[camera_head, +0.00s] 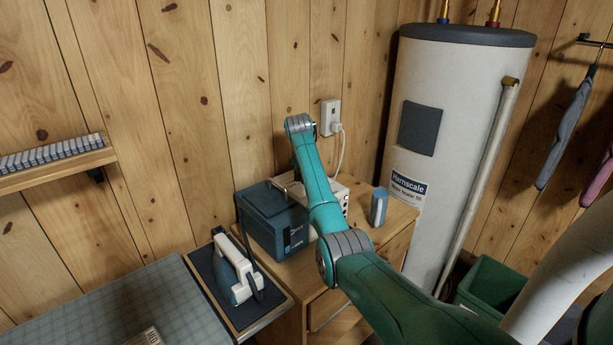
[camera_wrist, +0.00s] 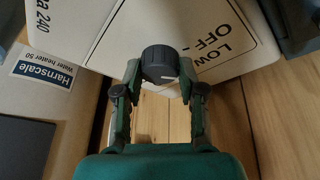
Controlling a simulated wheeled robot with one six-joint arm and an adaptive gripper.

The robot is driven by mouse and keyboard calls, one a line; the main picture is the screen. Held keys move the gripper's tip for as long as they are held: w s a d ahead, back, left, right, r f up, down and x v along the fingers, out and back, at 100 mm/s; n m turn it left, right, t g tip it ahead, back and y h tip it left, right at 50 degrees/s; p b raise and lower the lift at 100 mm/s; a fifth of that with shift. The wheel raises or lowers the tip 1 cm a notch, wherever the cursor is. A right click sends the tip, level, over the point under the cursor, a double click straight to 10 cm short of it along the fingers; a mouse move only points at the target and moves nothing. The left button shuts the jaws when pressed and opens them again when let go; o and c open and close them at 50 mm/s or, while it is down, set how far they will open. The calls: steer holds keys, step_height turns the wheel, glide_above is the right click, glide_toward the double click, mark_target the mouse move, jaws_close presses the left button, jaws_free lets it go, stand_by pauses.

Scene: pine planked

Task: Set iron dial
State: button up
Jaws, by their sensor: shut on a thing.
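A dark grey round dial (camera_wrist: 158,60) sits on a white panel (camera_wrist: 112,38) printed "OFF - LOW" in the wrist view. A white pointer mark shows on the dial near its right lower edge. My gripper (camera_wrist: 160,78) is shut on this dial, one finger at each side. In the head view a white box (camera_head: 337,190) stands on the wooden cabinet, partly behind my arm; my gripper and the dial are hidden there. A white and blue-grey iron (camera_head: 238,272) stands on a dark rest at the left, apart from my arm.
A dark blue box (camera_head: 270,222) and a blue-grey cylinder (camera_head: 379,206) stand on the cabinet (camera_head: 385,238). A tall water heater (camera_head: 440,110) rises behind at right, with a green bin (camera_head: 490,287) beside it. A cord runs to a wall socket (camera_head: 330,115).

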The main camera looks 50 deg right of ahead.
steer(key=m+g, duration=0.2)
steer(key=m, duration=0.3)
steer(key=shift+w+m, duration=0.15)
steer(key=shift+m, duration=0.15)
steer(key=shift+w+m+g, duration=0.1)
steer(key=shift+m+g, duration=0.8)
steer(key=shift+m, duration=1.6)
steer(key=o, duration=1.1)
steer(key=shift+o, duration=0.2)
steer(key=v, duration=1.2)
steer(key=shift+w+d, duration=0.2)
